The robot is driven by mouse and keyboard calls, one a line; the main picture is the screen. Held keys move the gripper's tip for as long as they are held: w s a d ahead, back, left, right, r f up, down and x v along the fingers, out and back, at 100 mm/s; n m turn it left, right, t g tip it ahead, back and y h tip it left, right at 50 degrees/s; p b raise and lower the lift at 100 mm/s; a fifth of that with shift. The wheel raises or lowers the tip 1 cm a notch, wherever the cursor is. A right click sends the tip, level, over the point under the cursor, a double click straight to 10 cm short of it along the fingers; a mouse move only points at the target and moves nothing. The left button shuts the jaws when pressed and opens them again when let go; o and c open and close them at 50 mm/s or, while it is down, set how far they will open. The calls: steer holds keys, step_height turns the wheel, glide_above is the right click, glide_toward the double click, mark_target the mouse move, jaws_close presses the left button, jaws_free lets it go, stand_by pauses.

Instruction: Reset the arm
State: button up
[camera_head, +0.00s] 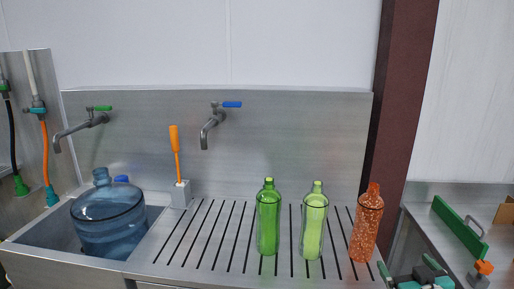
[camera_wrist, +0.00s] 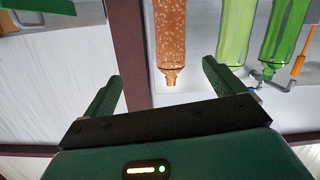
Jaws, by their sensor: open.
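My gripper (camera_wrist: 162,72) is open in the wrist view, its two green fingers spread with nothing between the tips. That view is upside down. An orange speckled bottle (camera_wrist: 171,40) shows beyond the gap between the fingers, apart from them. Green bottles show to its right. In the head view, green and grey parts of my arm show at the bottom right edge; the fingers cannot be made out there.
On the slatted steel counter (camera_head: 215,235) stand a dark green bottle (camera_head: 268,220), a light green bottle (camera_head: 313,225) and the orange bottle (camera_head: 366,225). A blue jug (camera_head: 108,220) sits in the left sink. Two taps project above. A brown column (camera_head: 403,80) rises at the right.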

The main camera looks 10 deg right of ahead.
steer(key=a+r+m+g, duration=0.1)
steer(key=a+r+g, duration=0.15)
steer(key=a, duration=0.35)
steer(key=a+r+g, duration=0.1)
steer(key=a+g, duration=0.2)
steer(key=a, duration=0.4)
steer(key=s+a+n+g+y, duration=0.1)
steer(key=s+a+g, duration=0.1)
steer(key=s+a, duration=0.2)
steer(key=s+a+n+g+y, duration=0.1)
steer(key=s+a, duration=0.4)
steer(key=a, duration=0.6)
steer(key=shift+a+r+g+y, duration=0.15)
steer(key=shift+g+y, duration=0.2)
steer(key=shift+y, duration=0.45)
steer(key=shift+s, duration=0.1)
